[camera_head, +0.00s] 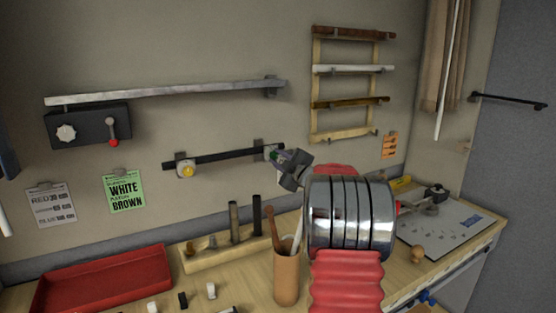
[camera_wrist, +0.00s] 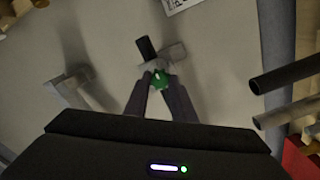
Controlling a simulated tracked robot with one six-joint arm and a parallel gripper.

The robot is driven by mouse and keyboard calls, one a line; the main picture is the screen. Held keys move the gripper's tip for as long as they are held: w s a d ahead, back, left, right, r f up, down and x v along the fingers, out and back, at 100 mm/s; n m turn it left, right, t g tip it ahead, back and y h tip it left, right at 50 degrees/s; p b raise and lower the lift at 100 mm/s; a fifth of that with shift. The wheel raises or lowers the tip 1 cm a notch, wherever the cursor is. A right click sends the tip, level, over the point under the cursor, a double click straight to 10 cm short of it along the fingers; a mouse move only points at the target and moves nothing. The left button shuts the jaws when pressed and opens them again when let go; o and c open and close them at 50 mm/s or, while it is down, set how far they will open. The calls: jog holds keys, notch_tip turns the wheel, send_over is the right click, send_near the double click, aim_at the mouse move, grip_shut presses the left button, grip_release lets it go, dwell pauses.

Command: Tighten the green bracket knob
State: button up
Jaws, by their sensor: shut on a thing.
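The green bracket knob (camera_head: 279,156) is on the wall bracket (camera_head: 268,149) at the right end of a black rail (camera_head: 224,156). My gripper (camera_head: 284,160) reaches it from the right and covers part of it. In the wrist view the fingertips (camera_wrist: 158,77) are closed on the green knob (camera_wrist: 160,82), with the grey bracket (camera_wrist: 168,58) and the dark rail end (camera_wrist: 146,48) just beyond. The knob's turn angle cannot be told. A yellow knob (camera_head: 187,170) is on the bracket at the rail's left end.
A grey rail (camera_head: 170,93) and a black box (camera_head: 90,126) with a red lever are on the wall. Below are a red tray (camera_head: 105,280), a wooden block with upright posts (camera_head: 220,258) and a brown cup (camera_head: 287,277). A ladder-like rack (camera_head: 350,102) hangs above right.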

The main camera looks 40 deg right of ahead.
jog(key=shift+d+f+m, duration=0.1)
jog(key=shift+f+m, duration=0.3)
jog(key=shift+m, duration=0.7)
jog(key=o, duration=1.1)
jog(key=shift+r, duration=0.2)
jog(key=shift+c, duration=0.2)
jog(key=v, duration=0.7)
jog(key=shift+s, duration=0.25)
